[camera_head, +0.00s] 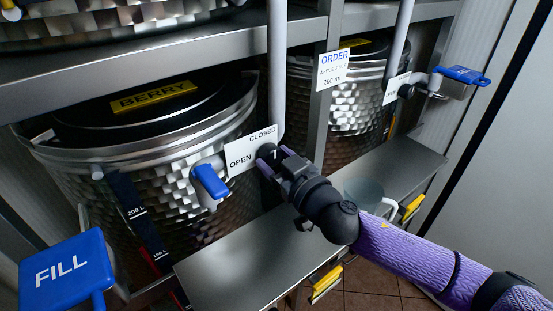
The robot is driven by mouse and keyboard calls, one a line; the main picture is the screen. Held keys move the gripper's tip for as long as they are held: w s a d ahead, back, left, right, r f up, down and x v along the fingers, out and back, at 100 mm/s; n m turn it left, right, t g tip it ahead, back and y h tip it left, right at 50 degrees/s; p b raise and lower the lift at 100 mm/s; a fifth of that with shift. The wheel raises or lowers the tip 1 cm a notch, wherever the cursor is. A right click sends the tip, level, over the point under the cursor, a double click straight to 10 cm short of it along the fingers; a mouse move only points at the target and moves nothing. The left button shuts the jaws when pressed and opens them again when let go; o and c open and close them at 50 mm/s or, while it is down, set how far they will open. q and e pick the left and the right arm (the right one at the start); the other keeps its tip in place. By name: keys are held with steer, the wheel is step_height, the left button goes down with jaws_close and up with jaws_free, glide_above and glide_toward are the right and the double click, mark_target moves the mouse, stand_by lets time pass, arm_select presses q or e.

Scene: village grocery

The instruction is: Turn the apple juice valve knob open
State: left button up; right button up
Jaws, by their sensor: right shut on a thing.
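My right gripper (268,160) is at a dark valve knob at the foot of a grey vertical pipe (277,75), and its jaws are closed on it. The knob is mostly hidden by the fingers. A white plate (251,149) reading CLOSED and OPEN sits just left of it. This valve is beside the drum labelled BERRY (150,97); no apple juice label is readable on a drum. A white ORDER card (334,70) reads apple juice, 200 ml. My left gripper is not in view.
A blue tap lever (210,181) is left of the plate. Another drum (345,108), white plate (398,88) and blue lever (463,75) are at right. A clear mug (369,193) stands on the metal bench (235,260) behind my right arm. A blue FILL paddle (65,268) is lower left.

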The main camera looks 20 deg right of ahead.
steer(key=shift+c, duration=1.3)
steer(key=shift+n, duration=0.3)
steer(key=n, duration=0.3)
steer(key=shift+n, duration=0.4)
steer(key=n, duration=0.3)
steer(key=shift+n+p, duration=0.4)
steer(key=n, duration=0.5)
steer(key=shift+n+p, duration=0.3)
steer(key=shift+n+y+p, duration=0.3)
steer(key=shift+n, duration=2)
